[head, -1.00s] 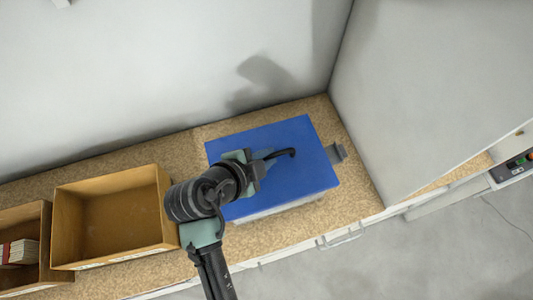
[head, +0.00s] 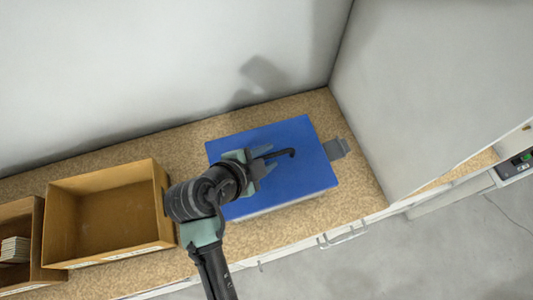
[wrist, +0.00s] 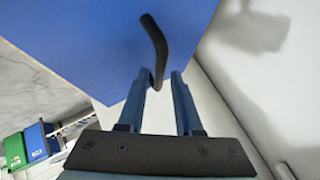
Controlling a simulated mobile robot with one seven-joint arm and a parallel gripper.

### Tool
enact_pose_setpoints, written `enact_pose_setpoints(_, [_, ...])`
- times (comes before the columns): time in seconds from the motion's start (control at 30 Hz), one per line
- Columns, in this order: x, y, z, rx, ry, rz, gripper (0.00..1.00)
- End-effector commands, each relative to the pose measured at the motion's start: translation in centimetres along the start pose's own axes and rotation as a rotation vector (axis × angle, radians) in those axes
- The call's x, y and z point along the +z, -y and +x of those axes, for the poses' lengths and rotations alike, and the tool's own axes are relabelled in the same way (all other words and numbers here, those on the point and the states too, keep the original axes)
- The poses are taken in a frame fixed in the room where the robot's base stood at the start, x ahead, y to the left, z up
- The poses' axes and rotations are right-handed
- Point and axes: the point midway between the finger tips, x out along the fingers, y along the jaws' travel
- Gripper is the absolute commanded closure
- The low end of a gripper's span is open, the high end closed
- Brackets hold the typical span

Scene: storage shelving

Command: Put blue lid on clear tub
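The blue lid (head: 305,180) lies flat on top of the clear tub (head: 277,208); only a pale strip of the tub's front side shows below it. The lid also fills the upper left of the wrist view (wrist: 85,45). A bent black handle (head: 283,154) stands on the lid and shows in the wrist view (wrist: 155,42). My gripper (head: 269,158) is over the lid's middle, at the handle's near end. In the wrist view its two fingers (wrist: 157,76) are apart, with the handle's end between them and gaps visible at the sides.
A grey flat piece (head: 337,148) sticks out at the lid's right side. An open wooden bin (head: 107,217) stands left on the speckled shelf (head: 362,178), with another bin holding pale items (head: 14,250) further left. Walls close the back and right.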

Motion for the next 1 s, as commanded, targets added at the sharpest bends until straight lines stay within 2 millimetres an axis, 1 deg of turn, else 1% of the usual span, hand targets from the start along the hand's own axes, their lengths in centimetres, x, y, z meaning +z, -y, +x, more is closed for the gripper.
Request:
enact_pose_setpoints(0.03, [0.0,0.0,0.0,0.0,0.0,0.0,0.56])
enact_pose_setpoints(0.07, [0.0,0.0,0.0,0.0,0.0,0.0,0.51])
enact_pose_setpoints(0.33, [0.0,0.0,0.0,0.001,0.001,0.0,0.51])
enact_pose_setpoints(0.47, [0.1,0.0,-0.6,-0.001,0.001,-0.001,0.51])
enact_pose_setpoints(0.57, [0.2,0.0,-1.9,-0.003,0.002,0.0,0.51])
enact_pose_setpoints(0.67, [0.2,0.0,-4.0,-0.006,0.002,0.001,0.51])
enact_pose_setpoints(0.8, [0.2,0.0,-7.3,-0.006,0.004,0.0,0.51])
enact_pose_setpoints(0.9, [0.2,0.1,-9.4,-0.006,0.004,0.0,0.51])
enact_pose_setpoints(1.0, [0.1,0.1,-11.1,-0.005,0.003,0.001,0.51])
